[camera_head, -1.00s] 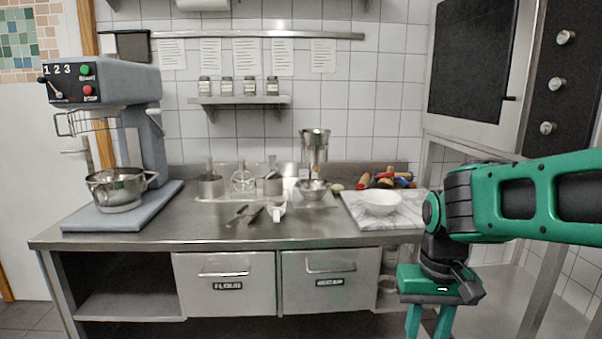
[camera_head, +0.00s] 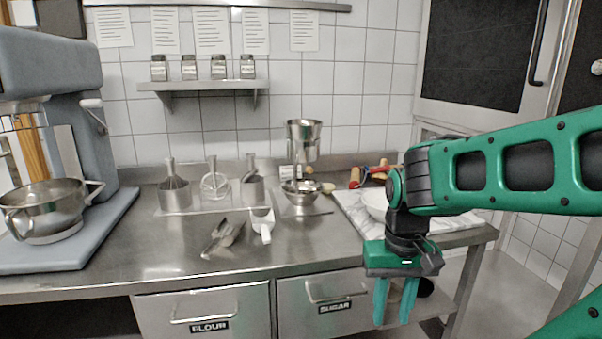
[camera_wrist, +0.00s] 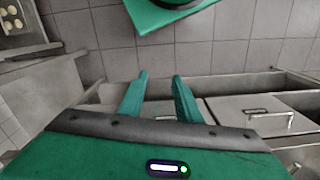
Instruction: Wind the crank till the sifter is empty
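The sifter (camera_head: 303,138) is a metal cup held up on a stand at the back of the steel counter. A metal bowl (camera_head: 300,195) stands under it.
A white bowl (camera_head: 376,204) sits on a marble board at the right, partly behind my arm. A mixer (camera_head: 70,110) fills the far left. The counter front (camera_head: 330,245) is clear.

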